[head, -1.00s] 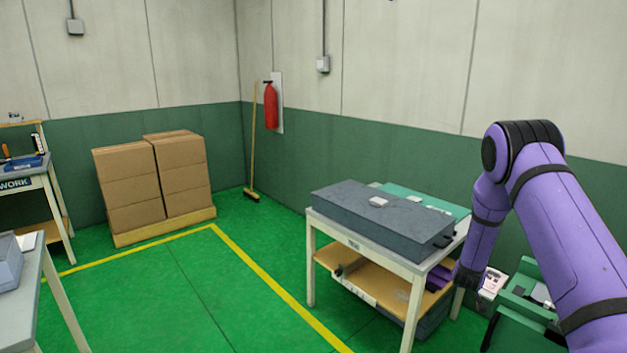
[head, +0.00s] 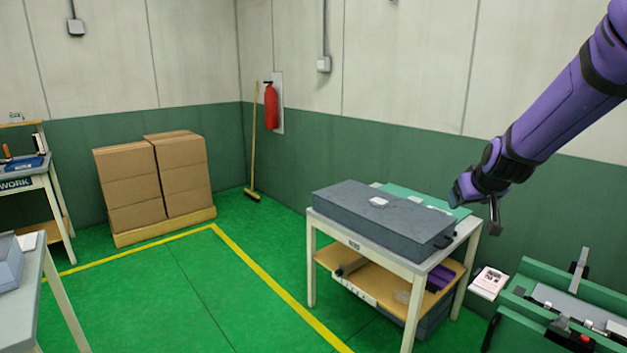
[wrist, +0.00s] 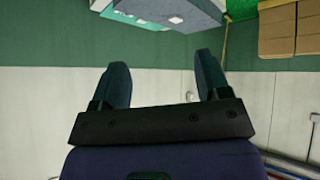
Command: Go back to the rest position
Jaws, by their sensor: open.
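My gripper (head: 457,192) is raised at the right of the head view, at the end of my purple arm. It appears near the right end of the grey case (head: 372,222) on the white table; the exact gap is hard to judge. In the wrist view my gripper (wrist: 162,78) has its two dark fingers spread apart. Only wall shows between them, so it is empty. The wrist picture is upside down, with the grey case (wrist: 190,12) at its top edge.
The white table (head: 387,262) has a lower shelf with small parts. A green machine (head: 560,300) stands at lower right, beside a printed card (head: 489,282). Stacked cardboard boxes (head: 155,185) sit on a pallet at the back left. The green floor between is clear.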

